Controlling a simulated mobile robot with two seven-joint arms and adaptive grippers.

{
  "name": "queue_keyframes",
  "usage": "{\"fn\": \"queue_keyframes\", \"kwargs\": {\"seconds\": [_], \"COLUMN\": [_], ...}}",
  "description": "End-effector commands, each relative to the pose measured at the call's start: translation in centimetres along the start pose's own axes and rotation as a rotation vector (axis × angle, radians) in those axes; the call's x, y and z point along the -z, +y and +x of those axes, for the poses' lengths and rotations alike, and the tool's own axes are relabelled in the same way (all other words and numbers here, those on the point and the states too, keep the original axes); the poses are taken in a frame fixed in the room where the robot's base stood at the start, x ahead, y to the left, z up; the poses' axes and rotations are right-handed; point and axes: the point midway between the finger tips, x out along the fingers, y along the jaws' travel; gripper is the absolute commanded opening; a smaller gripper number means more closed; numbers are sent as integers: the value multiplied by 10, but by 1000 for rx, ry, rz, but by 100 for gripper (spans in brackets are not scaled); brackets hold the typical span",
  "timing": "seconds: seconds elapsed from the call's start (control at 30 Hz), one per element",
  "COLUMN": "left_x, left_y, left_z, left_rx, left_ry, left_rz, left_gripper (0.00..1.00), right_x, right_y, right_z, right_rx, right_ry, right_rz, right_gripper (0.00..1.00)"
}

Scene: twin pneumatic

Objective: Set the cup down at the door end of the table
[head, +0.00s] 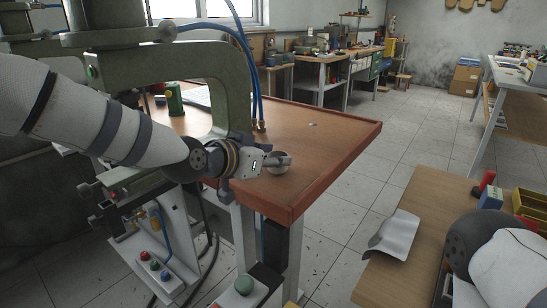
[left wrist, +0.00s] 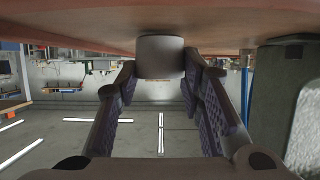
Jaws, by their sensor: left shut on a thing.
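A small pale grey cup (head: 279,169) is at the near part of the brown wooden table (head: 330,135), close to its front edge. My left gripper (head: 275,161) is shut on the cup from the side, low over the tabletop. The left wrist view is upside down: the cup (left wrist: 160,56) sits between the fingertips of my left gripper (left wrist: 157,75), with its base against or very close to the tabletop (left wrist: 80,25). A small gap cannot be ruled out. My right gripper is out of view; only part of that arm shows.
A green press frame (head: 190,62) with blue hoses stands left of the cup, and a green cylinder (head: 174,98) is behind it. A separate wooden bench (head: 400,270) at lower right holds a bent metal sheet (head: 394,235).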

Motion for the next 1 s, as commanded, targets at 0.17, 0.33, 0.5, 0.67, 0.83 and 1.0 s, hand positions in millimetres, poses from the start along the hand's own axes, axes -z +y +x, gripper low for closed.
{"fn": "queue_keyframes", "kwargs": {"seconds": [0.17,0.33,0.5,0.67,0.83,1.0], "left_x": [0,-4,-4,-4,2,8], "left_y": [0,0,0,0,0,0], "left_z": [0,2,2,2,-5,-46], "left_rx": [1,0,1,1,2,3], "left_ry": [2,1,2,2,3,10], "left_rz": [1,1,1,1,2,6], "left_gripper": [13,13,55,55,55,55], "right_x": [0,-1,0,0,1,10], "right_y": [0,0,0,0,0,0], "right_z": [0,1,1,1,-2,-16], "right_rx": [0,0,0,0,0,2], "right_ry": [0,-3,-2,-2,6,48], "right_rz": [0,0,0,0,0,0], "right_gripper": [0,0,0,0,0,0]}}
